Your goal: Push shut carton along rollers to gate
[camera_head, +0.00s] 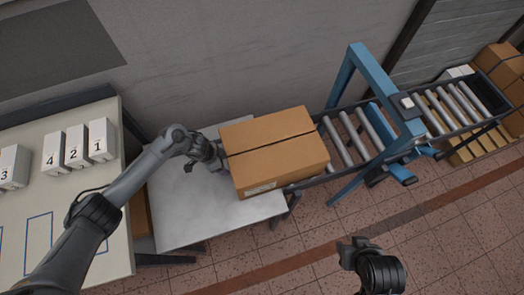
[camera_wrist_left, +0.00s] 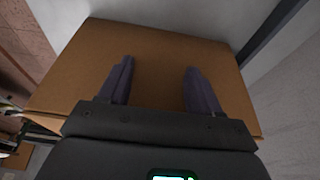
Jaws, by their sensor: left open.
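The shut brown carton (camera_head: 275,150) sits across the right end of the grey metal table (camera_head: 188,208) and the start of the rollers (camera_head: 338,142). A dark seam runs along its top. My left gripper (camera_head: 220,157) is at the carton's left side, with its fingers spread. In the left wrist view the open fingers (camera_wrist_left: 158,85) point at the carton's brown face (camera_wrist_left: 158,50), with nothing between them; I cannot tell whether they touch it. The blue gate frame (camera_head: 375,85) spans the roller line to the right of the carton.
A pale table (camera_head: 60,205) at left holds several numbered white boxes (camera_head: 77,146). Beyond the gate, more rollers (camera_head: 455,105) lead to stacked cartons (camera_head: 500,65) at far right. The rollers between carton and gate look clear. Part of my right arm (camera_head: 372,265) hangs over the floor.

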